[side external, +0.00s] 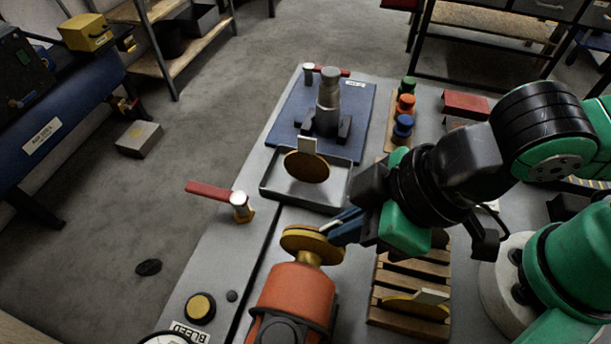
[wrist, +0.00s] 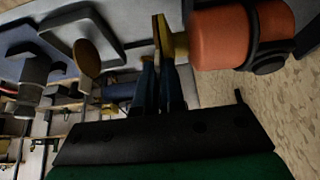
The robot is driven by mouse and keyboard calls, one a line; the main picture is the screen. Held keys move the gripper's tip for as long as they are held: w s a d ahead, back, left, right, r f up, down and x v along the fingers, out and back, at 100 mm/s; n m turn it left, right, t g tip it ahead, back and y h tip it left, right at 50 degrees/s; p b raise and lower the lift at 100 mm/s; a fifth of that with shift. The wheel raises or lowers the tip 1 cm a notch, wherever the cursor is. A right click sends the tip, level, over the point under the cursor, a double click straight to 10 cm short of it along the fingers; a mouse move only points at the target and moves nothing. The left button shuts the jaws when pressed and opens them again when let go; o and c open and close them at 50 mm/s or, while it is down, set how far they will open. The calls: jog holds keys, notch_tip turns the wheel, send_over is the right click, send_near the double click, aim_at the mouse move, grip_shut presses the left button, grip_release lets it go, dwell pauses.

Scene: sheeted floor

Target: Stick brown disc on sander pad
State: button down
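My gripper (side external: 338,226) is shut on a brown disc (side external: 302,234), holding it by its edge. The disc is face to face with the round gold pad (side external: 324,257) on the orange sander (side external: 295,291). In the wrist view, the blue fingers (wrist: 164,88) pinch the disc (wrist: 157,34), seen edge-on, close against the pad (wrist: 179,43). I cannot tell whether a thin gap remains between them. The orange sander body (wrist: 225,38) lies to the right there.
A second brown disc with a pale tab (side external: 306,166) stands in a grey tray (side external: 272,197). Another disc (side external: 417,306) sits in the wooden rack (side external: 385,318). A red-handled valve (side external: 240,207) is left of the tray. Colored knobs (side external: 404,125) stand behind my arm.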

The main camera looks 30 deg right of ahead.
jog(key=c, duration=0.9)
grip_release()
jog(key=shift+v, duration=2.65)
jog(key=w+d+f+m+t+h, duration=0.1)
jog(key=w+d+m, duration=0.3)
jog(key=d, duration=0.5)
jog(key=w+d+f+m+t+h, duration=0.1)
jog(key=w+d+m+t+h, duration=0.1)
jog(key=w+d+m, duration=0.3)
jog(key=w+d+h, duration=0.1)
jog(key=w+d, duration=0.2)
jog(key=d, duration=0.2)
